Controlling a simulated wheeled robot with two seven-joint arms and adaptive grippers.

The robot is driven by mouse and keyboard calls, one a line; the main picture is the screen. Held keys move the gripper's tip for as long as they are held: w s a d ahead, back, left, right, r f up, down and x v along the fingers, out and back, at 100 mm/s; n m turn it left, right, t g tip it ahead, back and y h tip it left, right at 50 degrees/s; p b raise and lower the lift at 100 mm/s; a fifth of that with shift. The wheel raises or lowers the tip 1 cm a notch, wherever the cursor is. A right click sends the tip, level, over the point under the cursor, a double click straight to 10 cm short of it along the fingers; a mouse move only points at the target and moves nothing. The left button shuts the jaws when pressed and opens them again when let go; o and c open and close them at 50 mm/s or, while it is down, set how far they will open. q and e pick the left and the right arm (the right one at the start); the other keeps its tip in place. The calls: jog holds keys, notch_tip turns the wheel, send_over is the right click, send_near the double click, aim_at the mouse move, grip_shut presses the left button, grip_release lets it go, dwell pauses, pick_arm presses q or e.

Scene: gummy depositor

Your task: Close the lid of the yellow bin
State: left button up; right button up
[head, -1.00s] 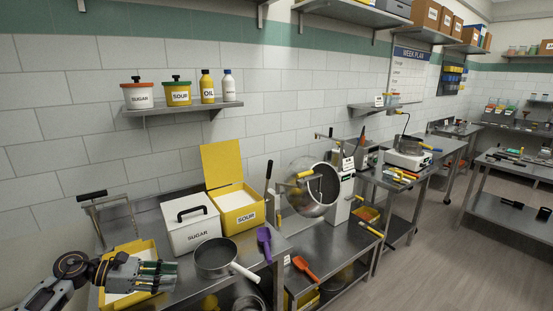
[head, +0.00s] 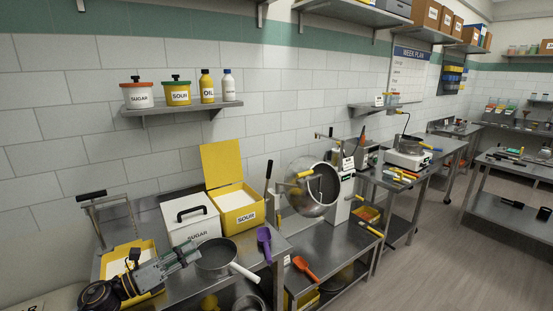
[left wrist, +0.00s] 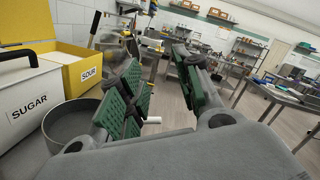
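The yellow bin (head: 245,216) marked SOUR stands on the steel table with white powder inside. Its yellow lid (head: 221,164) stands raised at the back, leaning toward the wall. The bin also shows at the upper left of the left wrist view (left wrist: 84,73). My left gripper (head: 192,250) is in front of the white SUGAR bin (head: 191,224), by the rim of the saucepan, left of and nearer than the yellow bin. Its green-padded fingers are apart with nothing between them in the left wrist view (left wrist: 158,88). My right gripper is not in view.
A saucepan (head: 214,262) with a white handle and a purple scoop (head: 264,243) lie in front of the bins. A yellow tray (head: 117,265) is at the left under my arm. A round steel drum (head: 313,187) stands to the right.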

pick_arm(q)
jog(key=s+a+f+n+y, duration=0.2)
jog(key=s+f+n+y, duration=0.4)
jog(key=n, duration=1)
jog(key=s+a+f+n+y, duration=0.25)
jog(key=f+n+y, duration=0.55)
jog(key=n+y, duration=0.5)
jog(key=s+d+f+n+g+h, duration=0.3)
jog(key=s+d+f+n+g, duration=0.15)
jog(key=s, duration=0.45)
jog(key=s+d+f+n+g+h, duration=0.25)
jog(key=s+n+g, duration=0.2)
jog(key=s, duration=0.45)
notch_tip(320, 180, down, 30)
jog(key=s+g+p, duration=0.2)
jog(key=p, duration=0.1)
jog(key=s+a+f+p, duration=0.1)
jog(key=s+f, duration=0.8)
jog(key=s, duration=0.2)
jog(key=s+a+f+p, duration=0.1)
jog(key=s+a+f, duration=0.1)
jog(key=s+f, duration=0.7)
jog(key=s, duration=0.2)
jog(key=shift+s+a+m+g+y, duration=0.25)
jog(key=shift+s+m+g+y, duration=0.05)
jog(key=shift+m+g+y, duration=0.1)
